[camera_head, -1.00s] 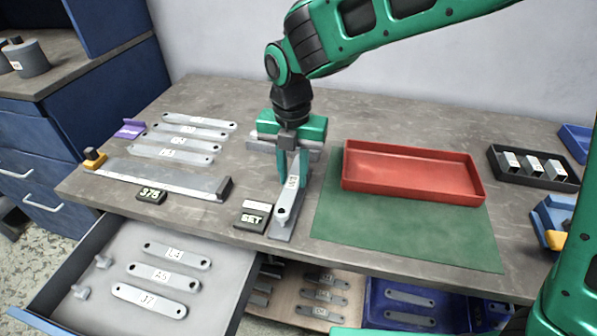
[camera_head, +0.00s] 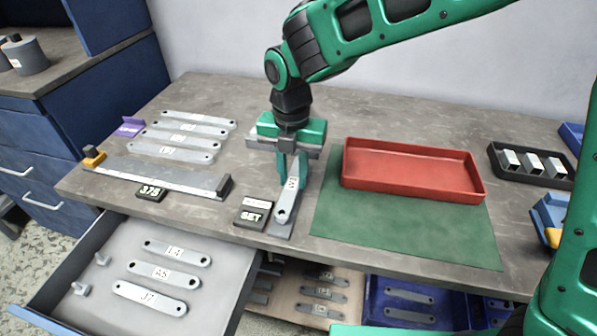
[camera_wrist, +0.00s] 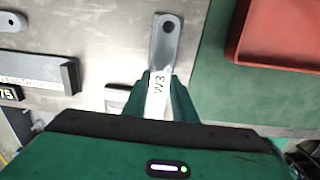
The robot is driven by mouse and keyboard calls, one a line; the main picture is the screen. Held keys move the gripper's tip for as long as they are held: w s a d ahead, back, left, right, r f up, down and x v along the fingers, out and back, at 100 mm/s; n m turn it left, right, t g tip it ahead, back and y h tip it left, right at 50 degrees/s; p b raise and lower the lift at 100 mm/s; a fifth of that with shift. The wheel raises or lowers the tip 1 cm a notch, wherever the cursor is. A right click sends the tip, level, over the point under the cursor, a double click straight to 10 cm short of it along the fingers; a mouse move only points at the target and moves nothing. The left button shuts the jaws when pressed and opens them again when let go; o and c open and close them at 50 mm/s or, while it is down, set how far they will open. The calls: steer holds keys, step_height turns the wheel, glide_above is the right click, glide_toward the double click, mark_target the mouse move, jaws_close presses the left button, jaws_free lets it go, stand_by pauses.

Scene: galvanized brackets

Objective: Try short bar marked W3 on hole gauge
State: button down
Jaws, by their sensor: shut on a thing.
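A red tray (camera_head: 478,189) stands on a green mat (camera_head: 400,236) to the right. Several labelled bars (camera_head: 185,142) lie at the left behind a long gauge (camera_head: 165,175) by a 375 tag. An open drawer (camera_head: 215,300) with more bars is below the front edge.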

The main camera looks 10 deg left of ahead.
steer(key=shift+f, duration=0.85)
steer(key=shift+r, duration=0.1)
stand_by(1.8)
steer(key=shift+r, duration=1.95)
steer(key=shift+f, duration=0.15)
steer(key=shift+f, duration=0.45)
steer(key=shift+f, duration=1.45)
stand_by(1.2)
